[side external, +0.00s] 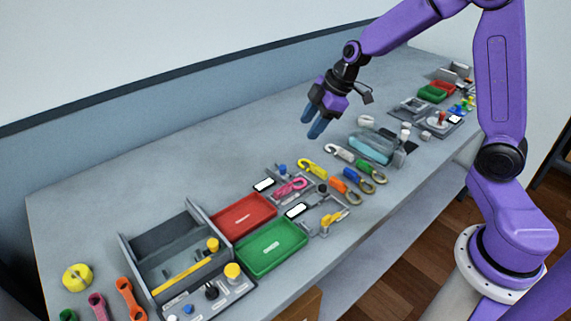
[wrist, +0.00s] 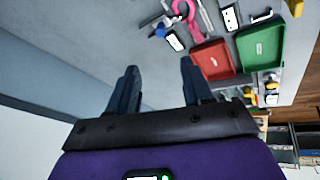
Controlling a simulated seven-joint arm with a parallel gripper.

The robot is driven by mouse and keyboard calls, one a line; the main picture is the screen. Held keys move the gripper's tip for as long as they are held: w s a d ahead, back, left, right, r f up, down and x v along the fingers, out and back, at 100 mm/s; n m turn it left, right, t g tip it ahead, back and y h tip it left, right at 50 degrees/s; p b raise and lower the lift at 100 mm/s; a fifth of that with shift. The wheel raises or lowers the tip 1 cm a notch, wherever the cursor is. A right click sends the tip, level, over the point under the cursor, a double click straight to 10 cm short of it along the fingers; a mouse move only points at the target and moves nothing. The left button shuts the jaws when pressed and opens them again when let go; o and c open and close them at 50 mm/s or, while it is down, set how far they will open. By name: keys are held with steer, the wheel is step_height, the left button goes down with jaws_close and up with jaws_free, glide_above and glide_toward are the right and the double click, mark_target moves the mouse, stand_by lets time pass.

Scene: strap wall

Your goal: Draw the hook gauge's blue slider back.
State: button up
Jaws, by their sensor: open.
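The hook gauge (side external: 272,177) is a grey fixture beside the red tray, with a small white display. Its blue slider (side external: 283,169) is a small blue knob at the fixture's back end. A pink hook (side external: 291,188) lies at the gauge. In the wrist view the blue slider (wrist: 161,32) and the pink hook (wrist: 188,15) show near the top. My gripper (side external: 313,129) is open and empty, well above the bench and behind the gauge. Its two fingers (wrist: 158,68) are spread apart in the wrist view, clear of everything.
A red tray (side external: 243,216) and a green tray (side external: 272,247) stand left of the gauge. A second fixture with a display (side external: 297,210) is in front. Yellow, white, orange and blue hooks (side external: 312,168) lie to the right. The back of the bench (side external: 215,150) is clear.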

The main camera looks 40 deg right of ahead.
mark_target(283, 167)
steer(key=x, duration=1.6)
steer(key=shift+c, duration=0.3)
